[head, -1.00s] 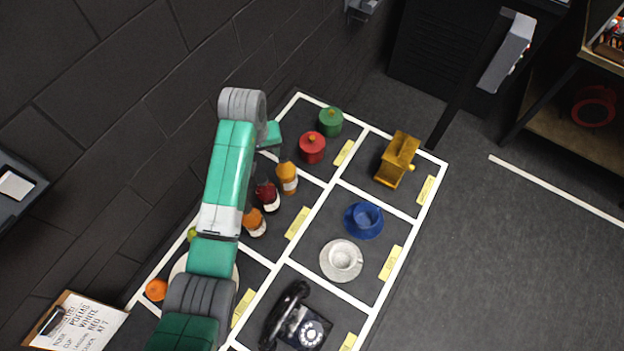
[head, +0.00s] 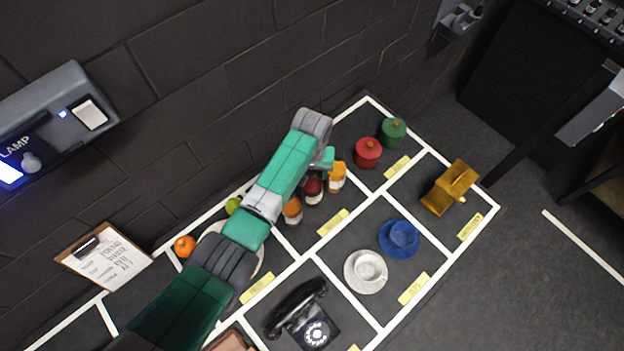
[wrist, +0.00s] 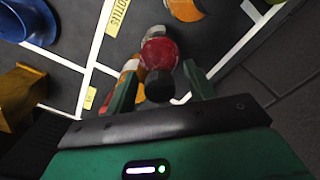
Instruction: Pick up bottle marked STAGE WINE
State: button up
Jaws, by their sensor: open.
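Three bottles stand in the compartment under my arm in the head view: a dark red bottle (head: 313,190) in the middle, an orange bottle (head: 292,212) nearer and another orange bottle (head: 336,178) farther off. Their labels are too small to read, so I cannot tell which is marked STAGE WINE. In the wrist view my gripper (wrist: 160,82) is open, with the red bottle (wrist: 160,50) showing between its fingers, its dark cap towards me. I cannot tell whether the fingers touch it. One orange bottle (wrist: 184,8) is at the top edge; another (wrist: 130,68) is partly hidden by the left finger.
Red (head: 367,153) and green (head: 392,132) lidded pots stand beyond the bottles. A blue cup (head: 402,234), a white cup (head: 368,267), a brass-coloured grinder (head: 449,188) and a black telephone (head: 304,315) fill neighbouring compartments. The dark wall is close behind the bottles.

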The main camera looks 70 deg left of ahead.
grip_shut()
jog(key=shift+r, duration=0.1)
